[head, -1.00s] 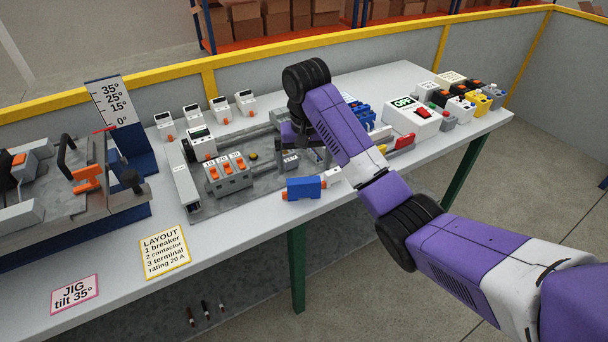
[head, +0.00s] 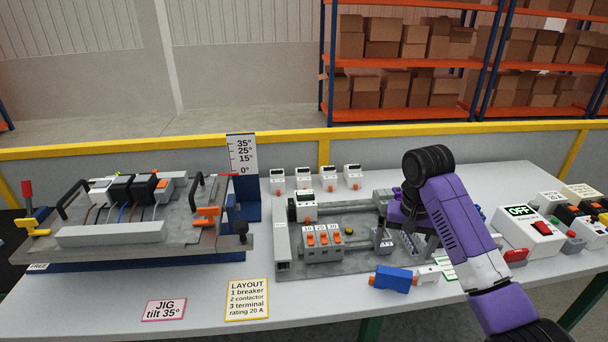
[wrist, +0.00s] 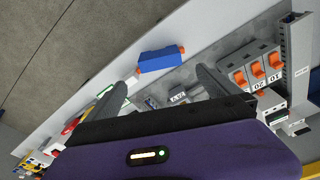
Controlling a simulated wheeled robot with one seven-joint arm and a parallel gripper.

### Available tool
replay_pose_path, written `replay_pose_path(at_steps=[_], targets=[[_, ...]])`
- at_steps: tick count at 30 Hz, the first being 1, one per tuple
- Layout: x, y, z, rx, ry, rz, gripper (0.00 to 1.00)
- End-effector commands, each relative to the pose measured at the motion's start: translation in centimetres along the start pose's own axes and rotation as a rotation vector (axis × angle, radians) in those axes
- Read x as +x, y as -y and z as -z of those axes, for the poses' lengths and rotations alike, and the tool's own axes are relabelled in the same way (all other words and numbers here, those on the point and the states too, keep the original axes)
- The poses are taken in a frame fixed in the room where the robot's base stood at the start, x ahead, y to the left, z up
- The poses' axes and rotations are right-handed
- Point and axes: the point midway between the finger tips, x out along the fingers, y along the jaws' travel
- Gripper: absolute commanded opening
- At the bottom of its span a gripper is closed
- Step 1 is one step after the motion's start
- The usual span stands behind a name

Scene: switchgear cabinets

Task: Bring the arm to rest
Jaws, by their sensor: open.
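My gripper (wrist: 165,82) shows in the wrist view with its two dark fingers spread apart and nothing between them in its grasp. In the head view my purple arm reaches in from the lower right, and the gripper (head: 388,238) hangs above the right part of the grey assembly plate (head: 350,262). A blue block with orange ends (head: 393,279) lies on the table at the plate's front edge. It also shows in the wrist view (wrist: 160,59), beyond the fingertips and apart from them. The fingertips are partly hidden in the head view.
A tilting jig (head: 110,234) with clamps stands at left, beside an angle scale (head: 242,155). Breakers with orange switches (head: 323,236) sit on the plate. A white OFF box (head: 530,235) and several coloured parts stand at right. The table's front strip holds two signs (head: 247,299).

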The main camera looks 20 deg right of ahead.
Motion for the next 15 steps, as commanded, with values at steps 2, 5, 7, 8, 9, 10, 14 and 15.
replay_pose_path(at_steps=[2, 5, 7, 8, 9, 10, 14, 15], targets=[[0.0, 0.0, 0.0, -0.001, 0.000, 0.000, 1.00], [0.0, 0.3, 0.5, -0.019, -0.021, 0.013, 1.00], [-0.1, 0.9, 1.7, -0.038, -0.069, 0.036, 1.00], [-0.3, 1.3, 2.4, -0.047, -0.101, 0.049, 1.00], [-0.8, 1.9, 3.5, -0.065, -0.156, 0.071, 1.00], [-1.3, 2.4, 4.5, -0.076, -0.202, 0.090, 1.00], [-3.5, 4.7, 7.8, -0.123, -0.412, 0.186, 1.00], [-3.7, 5.6, 8.2, -0.136, -0.469, 0.219, 1.00]])
